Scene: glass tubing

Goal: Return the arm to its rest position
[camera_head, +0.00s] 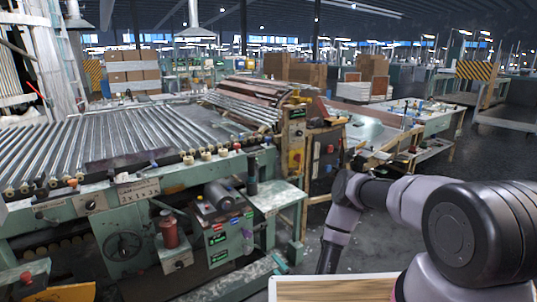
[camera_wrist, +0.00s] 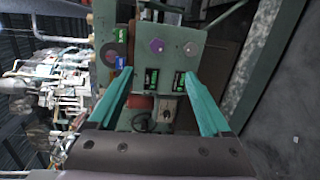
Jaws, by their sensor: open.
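My arm (camera_head: 400,198) shows at the right of the head view. It reaches left from the large grey joint, bends at an elbow and then hangs down in front of the machine. Its lower end goes out of sight near the wooden-topped surface at the bottom, so the fingers cannot be made out there. In the wrist view my gripper (camera_wrist: 160,73) shows two teal fingers spread apart, with nothing between them. Beyond the fingers is a green control panel (camera_wrist: 172,50), seen turned on its side, with several knobs and small lit displays. No contact with it shows.
A green roller machine (camera_head: 130,200) fills the left, with a control box (camera_head: 228,235) and side shelf (camera_head: 277,196) near my arm. A wooden-topped surface (camera_head: 330,289) lies at the bottom. A workbench (camera_head: 375,130) stands behind. Grey floor (camera_head: 480,160) is open at the right.

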